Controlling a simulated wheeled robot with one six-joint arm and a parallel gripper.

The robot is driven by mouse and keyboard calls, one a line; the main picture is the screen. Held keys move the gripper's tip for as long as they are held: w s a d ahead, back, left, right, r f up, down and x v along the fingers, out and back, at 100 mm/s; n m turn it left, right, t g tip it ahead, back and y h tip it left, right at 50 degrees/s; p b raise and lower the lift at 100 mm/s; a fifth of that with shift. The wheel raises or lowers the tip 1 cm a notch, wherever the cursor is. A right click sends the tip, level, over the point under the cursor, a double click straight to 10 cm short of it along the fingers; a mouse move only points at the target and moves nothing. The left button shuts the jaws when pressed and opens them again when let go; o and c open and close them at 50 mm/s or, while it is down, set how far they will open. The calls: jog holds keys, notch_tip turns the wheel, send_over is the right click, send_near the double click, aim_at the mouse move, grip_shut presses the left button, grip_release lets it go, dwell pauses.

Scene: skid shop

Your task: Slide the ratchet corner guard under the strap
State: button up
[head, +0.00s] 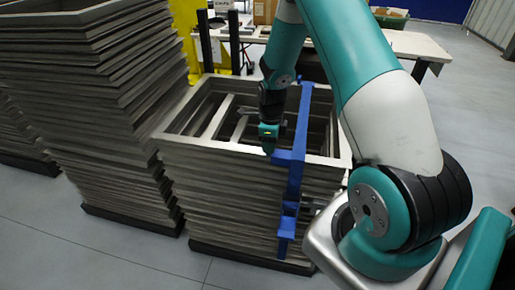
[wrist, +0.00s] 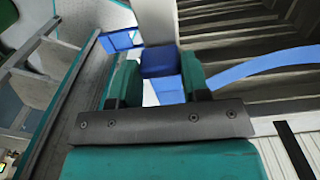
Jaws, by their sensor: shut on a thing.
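A tall stack of grey rectangular frames (head: 215,190) stands in the middle of the head view. A blue strap (head: 298,135) runs over its top and down the near side; in the wrist view it curves off to the right (wrist: 265,65). My gripper (head: 269,148) points down at the stack's near top edge, just left of the strap. In the wrist view its teal fingers (wrist: 160,78) are shut on a blue piece, seemingly the corner guard (wrist: 160,62). Whether the guard is under the strap cannot be told. Blue ratchet parts (head: 287,228) hang low on the near side.
A taller stack of grey frames (head: 105,100) stands close on the left. Behind are dark posts (head: 204,40), a yellow panel (head: 186,25) and a worktable (head: 415,46). Bare floor shows in front.

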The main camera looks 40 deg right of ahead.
aim_at(285, 154)
jog(key=shift+s+d, duration=0.15)
jog(key=shift+s, duration=0.1)
jog(key=shift+s+d, duration=0.65)
jog(key=shift+s, duration=0.15)
jog(key=shift+s+d, duration=0.6)
jog(key=shift+s, duration=0.2)
jog(key=shift+s+d, duration=0.15)
jog(key=o, duration=0.8)
jog(key=shift+c, duration=0.2)
jog(key=shift+r, duration=0.1)
jog(key=shift+r+p, duration=1.85)
jog(key=shift+r, duration=0.35)
